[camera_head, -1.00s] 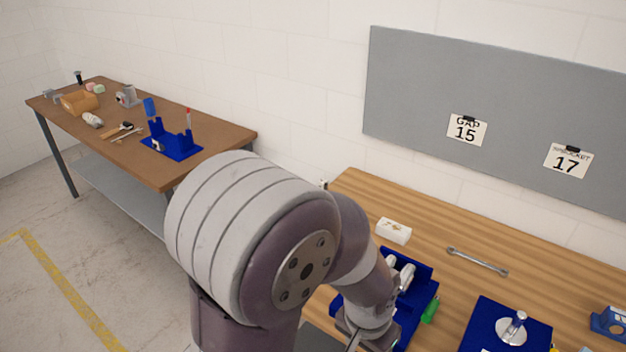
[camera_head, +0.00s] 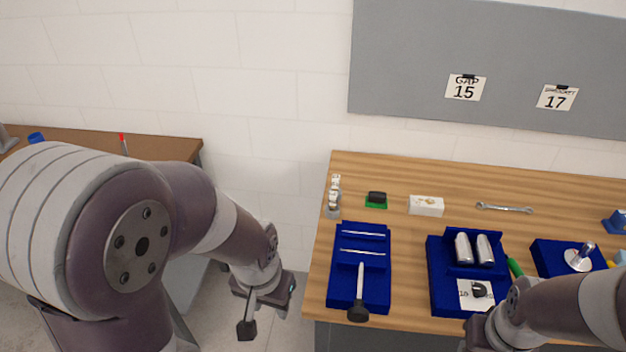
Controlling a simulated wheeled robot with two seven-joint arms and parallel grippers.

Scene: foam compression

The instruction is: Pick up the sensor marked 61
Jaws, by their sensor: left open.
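No marking 61 can be read on anything in view. Two silver cylinders (camera_head: 474,248) stand side by side in a blue holder (camera_head: 437,280) on the wooden bench; I cannot tell whether either is the sensor. A white card (camera_head: 474,292) with partly hidden print lies in front of them, with a small dark round part on it. My left gripper (camera_head: 267,312) is open and empty, off the bench's left edge and left of the blue trays. My right arm (camera_head: 560,312) reaches in from the lower right in front of the holder; its fingers are cut off by the bottom edge.
A blue tray (camera_head: 345,285) holds thin rods and a black-ended tool. Behind are a small green-based block (camera_head: 376,200), a white box (camera_head: 426,206) and a wrench (camera_head: 504,208). Another blue base (camera_head: 556,262) carries a metal disc. A brown table (camera_head: 95,142) stands at left.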

